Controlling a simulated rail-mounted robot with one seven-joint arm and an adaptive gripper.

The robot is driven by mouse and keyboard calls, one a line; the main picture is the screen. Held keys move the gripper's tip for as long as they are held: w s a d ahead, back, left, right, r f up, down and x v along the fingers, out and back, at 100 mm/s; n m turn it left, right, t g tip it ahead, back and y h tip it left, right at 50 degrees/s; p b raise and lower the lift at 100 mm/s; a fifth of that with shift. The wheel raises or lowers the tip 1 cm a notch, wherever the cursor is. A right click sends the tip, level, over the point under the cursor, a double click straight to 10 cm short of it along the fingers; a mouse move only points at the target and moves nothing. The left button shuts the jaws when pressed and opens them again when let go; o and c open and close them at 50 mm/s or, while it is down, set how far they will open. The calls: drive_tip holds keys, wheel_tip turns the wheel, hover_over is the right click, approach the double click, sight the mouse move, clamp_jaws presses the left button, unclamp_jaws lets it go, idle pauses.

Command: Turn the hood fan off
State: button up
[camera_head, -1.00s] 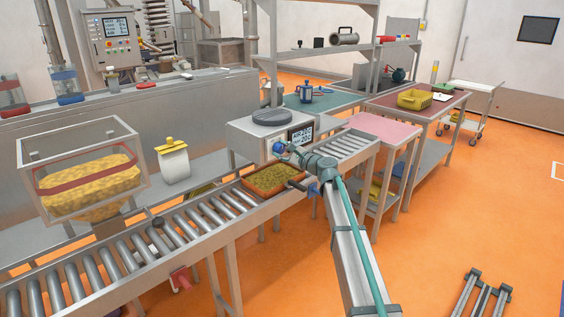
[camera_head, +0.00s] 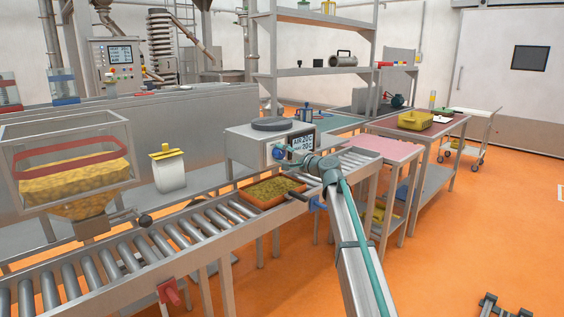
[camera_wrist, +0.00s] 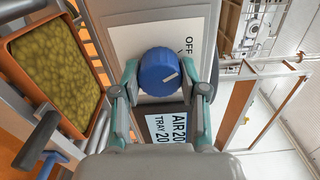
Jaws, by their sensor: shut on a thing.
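The grey box unit (camera_head: 243,147) stands behind the roller conveyor and has a screen (camera_head: 303,146) on its front. A blue round knob (camera_wrist: 158,74) with a short white mark sits on its white front panel, and it also shows small in the head view (camera_head: 277,154). The panel carries the word "OFF" near the knob, with other lettering partly hidden. In the wrist view the mark points right and slightly up. My gripper (camera_wrist: 163,78) is shut on the knob, one finger on each side. The screen in the wrist view (camera_wrist: 169,130) reads "AIR 20" and "TRAY 20", cut off.
An orange tray of green-yellow material (camera_head: 272,190) lies on the roller conveyor (camera_head: 130,255) just below the box. A dark-handled lever (camera_wrist: 36,140) is close to my gripper. A clear hopper (camera_head: 68,130) stands at left and a pink-topped table (camera_head: 385,149) at right.

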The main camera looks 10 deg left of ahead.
idle(0.3)
drive_tip(key=o, duration=1.1)
drive_tip(key=shift+o, duration=0.2)
drive_tip(key=v, duration=1.2)
